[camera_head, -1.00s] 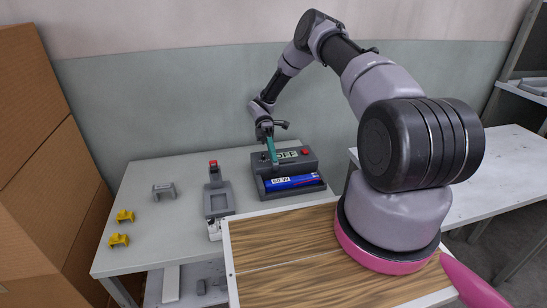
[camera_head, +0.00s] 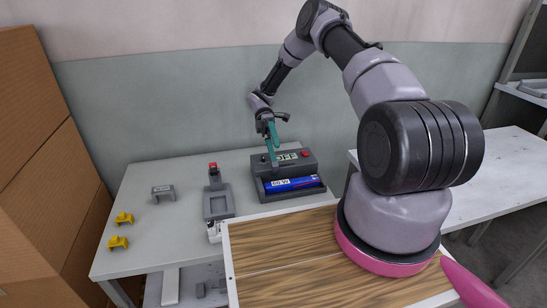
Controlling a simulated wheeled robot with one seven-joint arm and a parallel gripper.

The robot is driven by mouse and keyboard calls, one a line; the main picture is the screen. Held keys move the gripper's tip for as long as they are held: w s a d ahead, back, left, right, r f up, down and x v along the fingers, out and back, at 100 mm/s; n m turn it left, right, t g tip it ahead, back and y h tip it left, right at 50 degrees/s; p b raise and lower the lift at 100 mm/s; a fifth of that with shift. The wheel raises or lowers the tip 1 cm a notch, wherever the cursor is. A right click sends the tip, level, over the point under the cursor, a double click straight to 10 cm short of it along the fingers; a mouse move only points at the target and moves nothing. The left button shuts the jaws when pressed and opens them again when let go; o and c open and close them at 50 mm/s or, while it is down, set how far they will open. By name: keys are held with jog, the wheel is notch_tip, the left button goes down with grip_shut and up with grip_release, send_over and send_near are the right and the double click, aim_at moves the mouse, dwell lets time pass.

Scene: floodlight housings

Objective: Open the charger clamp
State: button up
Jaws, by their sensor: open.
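The charger (camera_head: 262,178) is a dark grey box at the back right of the table. It has a display reading like OFF and a red button (camera_head: 305,154). A blue battery (camera_head: 293,183) labelled 60 W lies in its front slot. My gripper (camera_head: 273,156), with teal fingers, points down over the left part of the charger's top, close to a small dark knob or lever there. The fingers are open with nothing visible between them. Whether they touch the charger cannot be told. The clamp itself is too small to make out clearly.
A grey fixture (camera_head: 218,203) with a red button stands left of the charger. A grey bracket (camera_head: 163,192) and two yellow brackets (camera_head: 124,218) (camera_head: 118,242) lie farther left on the grey table (camera_head: 155,170). Cardboard boxes (camera_head: 45,180) stand at the left edge.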

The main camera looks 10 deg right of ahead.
notch_tip(320, 180, up, 6)
jog(key=shift+r, duration=0.1)
jog(key=shift+c, duration=1.4)
jog(key=s+d+r+m+t, duration=0.25)
jog(key=r+m+t, duration=0.25)
jog(key=r, duration=0.6)
jog(key=s+d+r+m+t, duration=0.1)
jog(key=s+r+m+t, duration=0.3)
jog(key=r, duration=0.7)
jog(key=s+d+r+m+t+y, duration=0.2)
jog(key=s+r+m+t, duration=0.9)
jog(key=s+m, duration=0.1)
jog(key=shift+s+r+m+t, duration=0.35)
jog(key=shift+s+m+t, duration=0.05)
jog(key=shift+m, duration=0.3)
